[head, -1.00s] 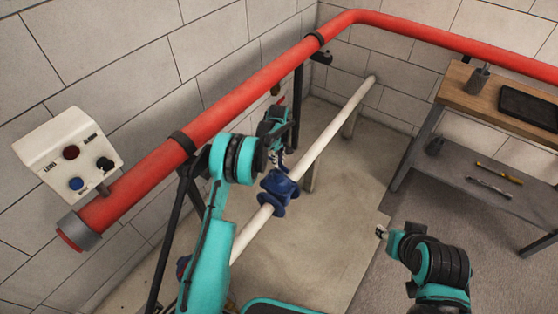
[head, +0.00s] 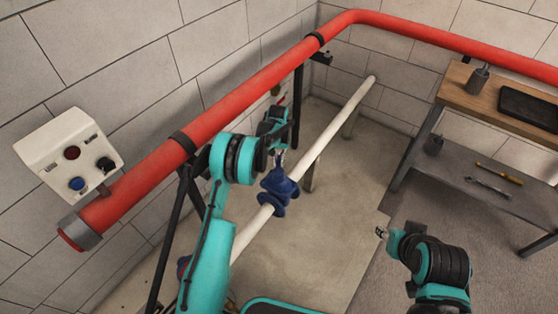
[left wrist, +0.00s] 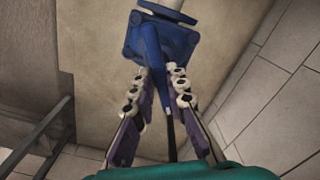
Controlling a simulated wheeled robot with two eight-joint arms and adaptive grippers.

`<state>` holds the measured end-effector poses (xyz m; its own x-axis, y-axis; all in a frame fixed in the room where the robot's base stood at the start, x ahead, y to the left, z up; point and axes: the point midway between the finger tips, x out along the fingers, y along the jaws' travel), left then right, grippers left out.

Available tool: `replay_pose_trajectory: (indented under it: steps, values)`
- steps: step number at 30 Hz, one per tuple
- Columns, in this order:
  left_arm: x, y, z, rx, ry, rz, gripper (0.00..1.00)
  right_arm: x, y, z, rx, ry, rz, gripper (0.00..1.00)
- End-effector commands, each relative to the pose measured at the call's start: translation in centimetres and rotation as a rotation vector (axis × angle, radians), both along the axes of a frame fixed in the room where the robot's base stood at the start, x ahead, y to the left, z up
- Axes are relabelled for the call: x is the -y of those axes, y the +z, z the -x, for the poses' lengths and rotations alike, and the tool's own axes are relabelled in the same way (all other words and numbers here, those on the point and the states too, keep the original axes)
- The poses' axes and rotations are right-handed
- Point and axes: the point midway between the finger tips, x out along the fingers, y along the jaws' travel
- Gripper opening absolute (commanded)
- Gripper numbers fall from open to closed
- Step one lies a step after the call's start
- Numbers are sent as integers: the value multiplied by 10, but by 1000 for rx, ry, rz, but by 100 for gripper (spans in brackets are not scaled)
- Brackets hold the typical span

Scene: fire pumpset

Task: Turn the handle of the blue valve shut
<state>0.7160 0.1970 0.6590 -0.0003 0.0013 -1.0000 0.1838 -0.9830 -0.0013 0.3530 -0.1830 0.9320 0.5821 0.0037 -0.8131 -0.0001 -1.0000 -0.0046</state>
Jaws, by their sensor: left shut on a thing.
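The blue valve (head: 279,194) sits on the white pipe, near the middle of the head view. In the left wrist view the valve (left wrist: 176,40) is at the top, and its blue handle (left wrist: 151,68) reaches down between my fingers. My left gripper (head: 281,160) is at the valve from the far side, shut on the handle. Its two padded fingers also show in the left wrist view (left wrist: 162,78), one on each side of the handle. My right gripper (head: 382,232) is away from the valve, over the floor at the right; its finger opening is too small to judge.
A thick red pipe (head: 250,92) runs along the wall above the white pipe (head: 326,143). A control box (head: 70,150) with knobs is at the left. A workbench (head: 455,90) with a lower shelf stands at the right. The floor between is clear.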

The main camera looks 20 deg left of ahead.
Motion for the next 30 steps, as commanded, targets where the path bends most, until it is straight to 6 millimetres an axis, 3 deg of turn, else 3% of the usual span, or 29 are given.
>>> replay_pose_trajectory:
  steps: [30]
  values:
    - [2,0,-2,4,-966,0,0,0,2,0,0,0,0,40]
